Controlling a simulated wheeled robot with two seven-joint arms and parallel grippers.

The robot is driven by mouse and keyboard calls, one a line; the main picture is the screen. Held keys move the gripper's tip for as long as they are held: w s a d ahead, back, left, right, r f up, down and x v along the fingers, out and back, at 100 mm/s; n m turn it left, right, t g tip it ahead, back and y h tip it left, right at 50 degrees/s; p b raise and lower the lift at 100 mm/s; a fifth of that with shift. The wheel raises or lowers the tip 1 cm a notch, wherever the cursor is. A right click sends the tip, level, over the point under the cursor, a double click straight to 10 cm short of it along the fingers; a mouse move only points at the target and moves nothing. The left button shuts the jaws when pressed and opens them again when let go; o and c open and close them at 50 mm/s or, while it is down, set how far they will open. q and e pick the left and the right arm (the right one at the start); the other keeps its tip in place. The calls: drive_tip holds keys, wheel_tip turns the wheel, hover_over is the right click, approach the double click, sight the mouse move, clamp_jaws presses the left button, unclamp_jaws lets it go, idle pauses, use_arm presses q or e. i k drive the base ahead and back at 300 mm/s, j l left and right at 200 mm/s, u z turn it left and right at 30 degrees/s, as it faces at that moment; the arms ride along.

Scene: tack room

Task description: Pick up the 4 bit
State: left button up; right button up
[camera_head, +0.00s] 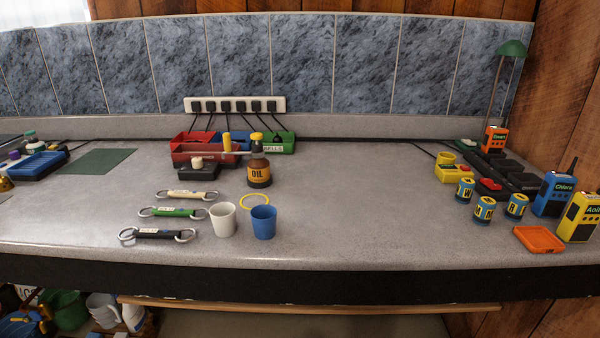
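Three bits lie in a column on the left half of the grey counter, each a coloured bar with a metal ring at both ends. The cream bit (187,194) is farthest back, the green bit (173,212) is in the middle, and the black bit (158,235) is nearest the front edge. Each bar carries a small pale label, too small to read, so I cannot tell which one is marked 4. All three lie flat and apart from one another. Neither of my grippers is in view.
A white cup (222,220) and a blue cup (264,223) stand just right of the bits. An oil bottle (259,172) and coloured bins (192,148) are behind. Several cans (484,210), radios (577,216) and an orange tray (539,239) sit at right. The counter's middle is clear.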

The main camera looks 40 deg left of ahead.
sight(194, 194)
drive_tip(key=u, duration=2)
